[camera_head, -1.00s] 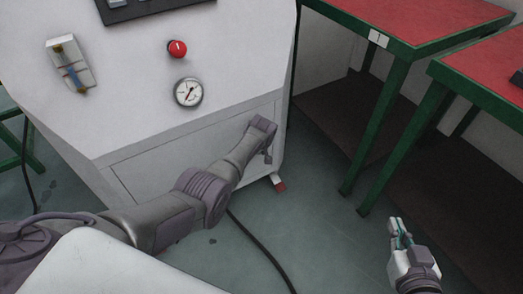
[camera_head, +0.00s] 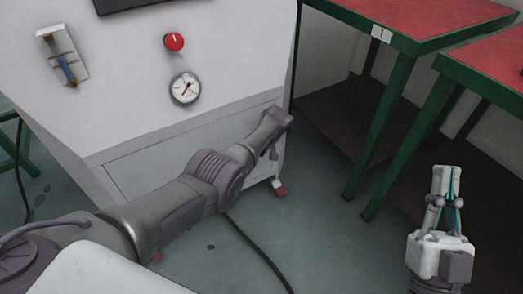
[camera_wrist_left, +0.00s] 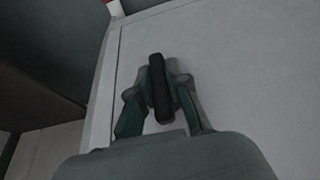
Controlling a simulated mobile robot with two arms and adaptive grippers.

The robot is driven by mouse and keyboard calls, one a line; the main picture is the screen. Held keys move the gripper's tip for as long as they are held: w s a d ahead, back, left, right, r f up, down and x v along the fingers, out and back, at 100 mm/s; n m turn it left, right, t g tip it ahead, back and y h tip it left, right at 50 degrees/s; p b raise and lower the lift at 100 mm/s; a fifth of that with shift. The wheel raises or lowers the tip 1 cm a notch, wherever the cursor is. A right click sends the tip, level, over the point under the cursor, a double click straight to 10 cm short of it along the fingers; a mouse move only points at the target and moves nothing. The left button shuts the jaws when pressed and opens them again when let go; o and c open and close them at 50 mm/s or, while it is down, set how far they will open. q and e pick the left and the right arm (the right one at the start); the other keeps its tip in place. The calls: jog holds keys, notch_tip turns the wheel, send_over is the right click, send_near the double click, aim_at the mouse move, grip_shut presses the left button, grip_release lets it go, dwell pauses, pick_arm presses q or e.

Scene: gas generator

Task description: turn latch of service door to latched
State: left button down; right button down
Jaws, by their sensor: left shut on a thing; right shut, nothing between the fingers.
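The service door (camera_head: 145,173) is the pale panel low on the front of the white generator cabinet; it looks closed in the head view, though my left arm covers part of it. In the left wrist view the latch (camera_wrist_left: 160,88) is a dark, elongated handle near the door's edge. My left gripper (camera_wrist_left: 158,92) has its fingers on both sides of the latch and is shut on it. In the head view the left gripper (camera_head: 272,145) is at the door's right end and hides the latch. My right gripper (camera_head: 447,172) is shut and empty over the floor at right.
Green-framed tables with red tops (camera_head: 415,18) stand at right. A black cable (camera_head: 258,250) lies on the floor. Open floor lies between cabinet and tables.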

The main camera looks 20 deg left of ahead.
pick_arm(q)
jog(key=c, duration=1.1)
grip_release()
jog(key=shift+d+r, duration=0.25)
jog(key=shift+r, duration=0.3)
jog(key=v, duration=1)
jog(key=shift+s+r, duration=0.25)
jog(key=shift+r, duration=0.1)
